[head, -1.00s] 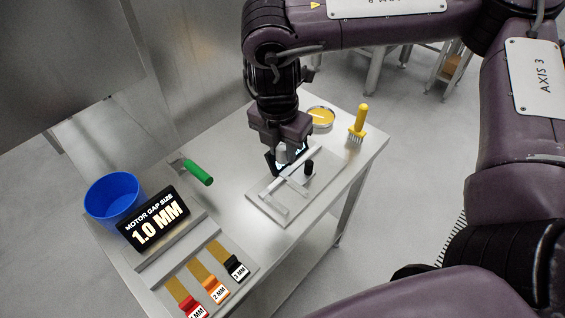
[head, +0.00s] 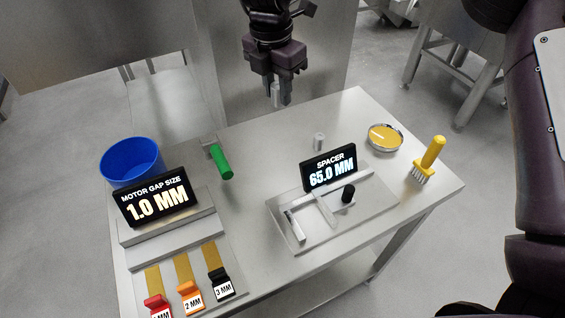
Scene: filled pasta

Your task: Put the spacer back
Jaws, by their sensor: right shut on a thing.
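My right gripper (head: 280,97) is above the far edge of the table, pointing down. It is shut on a small light grey metal piece (head: 276,94), which looks like a spacer; the fingers partly cover it. Another small silver cylinder (head: 318,141), similar in look, stands upright on the table below and right of the gripper. The measuring fixture (head: 372,209) lies on the table with a display (head: 329,170) reading "SPACER 65.0 MM". A black knob (head: 348,193) and a silver part (head: 294,226) are on the fixture. My left gripper is out of view.
A blue bin (head: 131,160), a "MOTOR GAP SIZE 1.0 MM" display (head: 157,203) and red, orange (head: 190,296) and black gauges are at left. A green-handled tool (head: 221,162), yellow dish (head: 385,138) and yellow brush (head: 428,160) lie around. The table between bin and fixture is mostly clear.

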